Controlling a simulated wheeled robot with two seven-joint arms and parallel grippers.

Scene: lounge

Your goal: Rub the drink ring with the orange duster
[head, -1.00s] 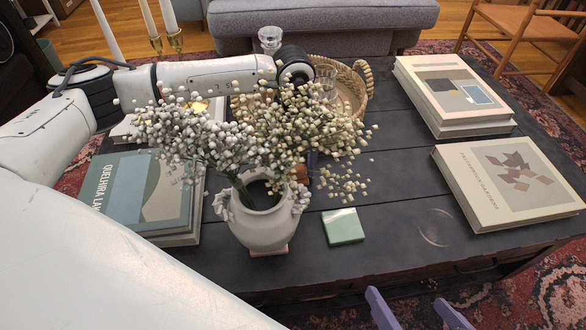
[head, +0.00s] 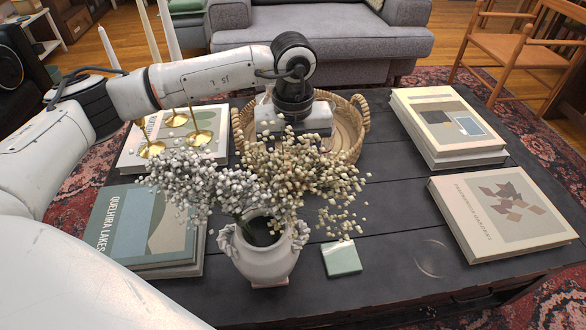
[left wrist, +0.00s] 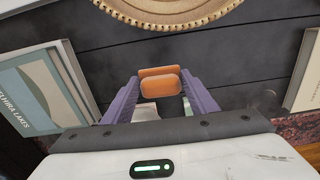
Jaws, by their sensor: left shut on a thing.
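The orange duster (left wrist: 160,87) is between the purple fingers of my left gripper (left wrist: 160,80), which is shut on it. In the head view my left wrist is above the table behind the flowers, and the gripper and duster are hidden. A faint mark, perhaps the ring, shows at the right in the left wrist view. My right gripper is out of view.
A white vase (head: 262,258) of dried flowers stands left of the coaster. A round wicker tray (head: 357,118) lies behind it. Books lie at the left (head: 120,225) and right (head: 505,215); brass candlesticks (head: 200,137) stand back left. The tabletop around the ring is clear.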

